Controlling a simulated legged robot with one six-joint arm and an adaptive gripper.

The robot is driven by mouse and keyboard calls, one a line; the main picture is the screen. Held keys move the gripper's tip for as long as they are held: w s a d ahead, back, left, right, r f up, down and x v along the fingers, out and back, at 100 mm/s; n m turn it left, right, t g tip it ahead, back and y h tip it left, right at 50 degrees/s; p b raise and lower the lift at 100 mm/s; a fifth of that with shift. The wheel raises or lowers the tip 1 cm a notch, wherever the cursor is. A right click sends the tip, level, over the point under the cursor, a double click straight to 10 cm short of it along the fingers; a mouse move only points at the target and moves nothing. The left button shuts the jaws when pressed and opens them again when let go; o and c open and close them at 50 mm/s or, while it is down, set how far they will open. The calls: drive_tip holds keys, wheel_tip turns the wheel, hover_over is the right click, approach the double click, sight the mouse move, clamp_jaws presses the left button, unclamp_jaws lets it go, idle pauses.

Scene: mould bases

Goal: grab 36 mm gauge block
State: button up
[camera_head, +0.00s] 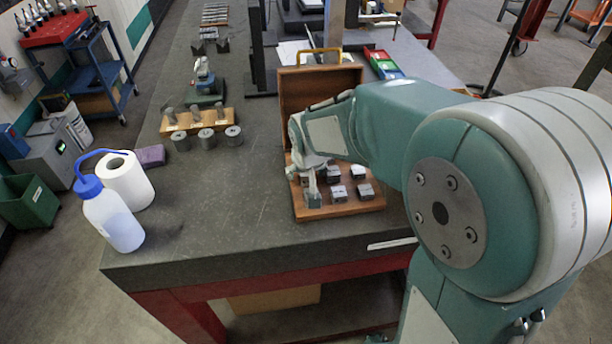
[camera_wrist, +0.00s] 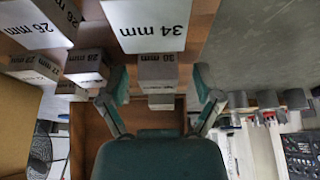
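Several grey gauge blocks with white labelled tops stand in an open wooden case (camera_head: 340,211). In the wrist view, a block marked 34 mm (camera_wrist: 152,22) is at top centre. Below it, a block (camera_wrist: 158,72) sits between my fingertips, with gaps on both sides; its label is too small to read surely, so I cannot confirm it is the 36 mm one. Blocks marked 26 mm (camera_wrist: 38,22) and 28 mm (camera_wrist: 86,68) stand to the left. My gripper (camera_wrist: 161,78) is open, pointing down into the left part of the case. My arm hides part of the case in the head view.
A white bottle (camera_head: 111,218) and paper roll (camera_head: 126,180) stand at the table's left edge. Metal cylinders (camera_head: 206,138) stand by a wooden holder left of the case. Coloured bins (camera_head: 383,64) lie behind it. The table front left of the case is clear.

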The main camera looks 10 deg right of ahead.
clamp_jaws()
drive_tip(key=shift+r, duration=0.1)
drive_tip(key=shift+r, duration=0.25)
drive_tip(key=r, duration=0.3)
drive_tip(key=shift+s, duration=0.2)
drive_tip(key=s+d+r, duration=0.1)
drive_tip(key=s+r, duration=0.8)
drive_tip(key=s, duration=0.4)
drive_tip(key=shift+s+d, duration=0.2)
drive_tip(key=shift+d, duration=0.2)
